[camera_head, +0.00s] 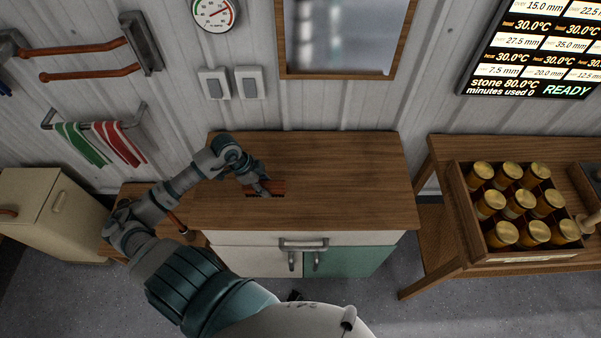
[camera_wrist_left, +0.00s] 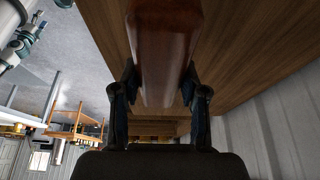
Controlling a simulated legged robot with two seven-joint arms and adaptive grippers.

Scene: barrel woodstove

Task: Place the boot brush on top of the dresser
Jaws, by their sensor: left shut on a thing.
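The boot brush (camera_head: 278,187) is a reddish-brown block with dark bristles below. It is at the left part of the dresser's wooden top (camera_head: 340,180). My left gripper (camera_head: 263,189) is shut on it. In the left wrist view, the brush's brown body (camera_wrist_left: 162,50) sits between both fingers of the left gripper (camera_wrist_left: 160,95). The brush is at or just above the dresser top; I cannot tell if the bristles touch. The dresser has a white drawer and a white and a green door at its front. My right gripper is not in view.
Right of the dresser, a wooden bench holds a crate (camera_head: 458,195) of gold-lidded jars. A cream cabinet (camera_head: 50,205) stands at the left. A towel rail (camera_head: 95,122) and a framed mirror or window (camera_head: 285,50) are on the wall. The dresser top's middle and right are clear.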

